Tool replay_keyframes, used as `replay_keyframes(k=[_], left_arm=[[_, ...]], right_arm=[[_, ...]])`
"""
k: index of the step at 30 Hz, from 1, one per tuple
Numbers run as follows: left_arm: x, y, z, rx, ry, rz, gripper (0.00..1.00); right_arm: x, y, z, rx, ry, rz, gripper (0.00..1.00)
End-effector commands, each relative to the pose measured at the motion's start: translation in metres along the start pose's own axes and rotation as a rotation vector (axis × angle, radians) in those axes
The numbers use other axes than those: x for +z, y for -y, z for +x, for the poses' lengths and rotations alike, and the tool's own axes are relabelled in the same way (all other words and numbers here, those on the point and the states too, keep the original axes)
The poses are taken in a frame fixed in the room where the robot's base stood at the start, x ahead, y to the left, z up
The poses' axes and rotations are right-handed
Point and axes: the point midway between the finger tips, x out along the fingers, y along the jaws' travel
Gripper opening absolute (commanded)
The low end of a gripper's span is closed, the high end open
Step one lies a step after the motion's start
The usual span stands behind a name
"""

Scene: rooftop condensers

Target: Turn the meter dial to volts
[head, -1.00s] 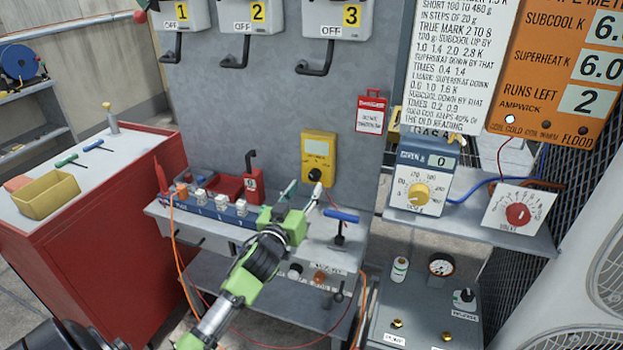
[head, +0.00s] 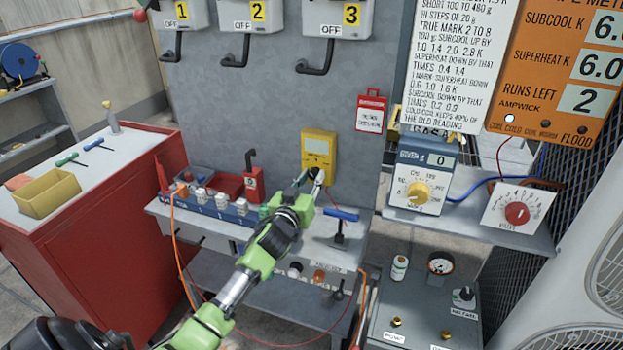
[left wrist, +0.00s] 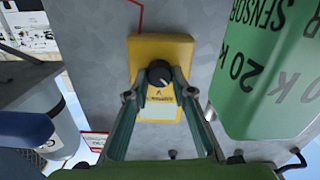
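The yellow meter (head: 319,145) hangs upright on the grey panel, its pale display above its dial. The black dial (left wrist: 158,74) shows in the left wrist view, where the meter (left wrist: 176,52) appears upside down. My left gripper (head: 313,174) reaches the lower part of the meter. Its two fingers (left wrist: 159,80) lie on either side of the dial, tips close in against it, and look shut on it. The dial is mostly hidden by the fingers in the head view. Its setting is too small to read. My right gripper is not in view.
A bench shelf (head: 240,232) below the meter holds a row of fittings, a red tool (head: 253,184) and a blue-handled tool (head: 341,215). A green cylinder (left wrist: 275,75) is close beside the fingers.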

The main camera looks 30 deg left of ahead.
Motion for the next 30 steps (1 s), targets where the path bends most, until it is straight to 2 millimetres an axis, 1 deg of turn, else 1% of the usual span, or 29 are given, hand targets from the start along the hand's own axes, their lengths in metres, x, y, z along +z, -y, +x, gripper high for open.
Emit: replay_keyframes(k=[7, 11, 30], left_arm=[[-0.0001, -0.0001, -0.0002, 0.0, 0.0, 0.028, 0.01], [-0.0003, -0.0002, -0.0002, 0.0, 0.0, 0.083, 0.01], [0.0005, -0.0019, -0.0002, 0.0, 0.0, 0.584, 0.01]], right_arm=[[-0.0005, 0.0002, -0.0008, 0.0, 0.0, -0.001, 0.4], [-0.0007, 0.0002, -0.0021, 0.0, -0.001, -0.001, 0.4], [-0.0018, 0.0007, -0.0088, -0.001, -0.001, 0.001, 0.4]])
